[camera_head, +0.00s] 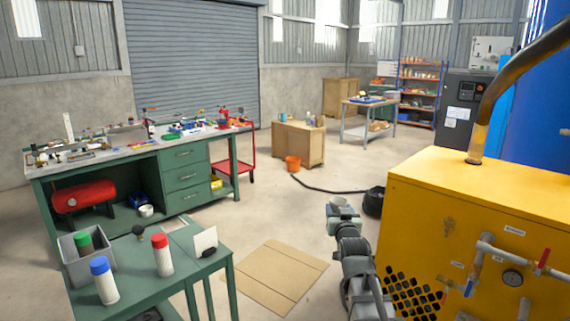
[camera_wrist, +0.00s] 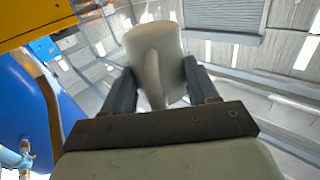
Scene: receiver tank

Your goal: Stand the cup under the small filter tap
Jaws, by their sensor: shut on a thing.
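My gripper (camera_wrist: 160,88) is shut on a pale cup (camera_wrist: 155,45), which sits between the two dark fingers in the wrist view. The cup's handle faces the wrist camera. In the head view my gripper (camera_head: 344,216) is raised over the floor, left of the yellow machine, with the pale cup (camera_head: 338,202) at its tip. On the machine's front are pipes with a blue-handled tap (camera_head: 469,287) and a red-handled valve (camera_head: 542,262). I cannot tell whether either is the small filter tap. The cup is well apart from both.
The yellow machine (camera_head: 480,190) fills the right side, with a gauge (camera_head: 512,277) on its front. A green table (camera_head: 150,262) with capped bottles stands at front left. Behind it is a cluttered workbench (camera_head: 110,155). Cardboard (camera_head: 270,275) lies on open floor; a dark hose (camera_head: 330,189) runs farther back.

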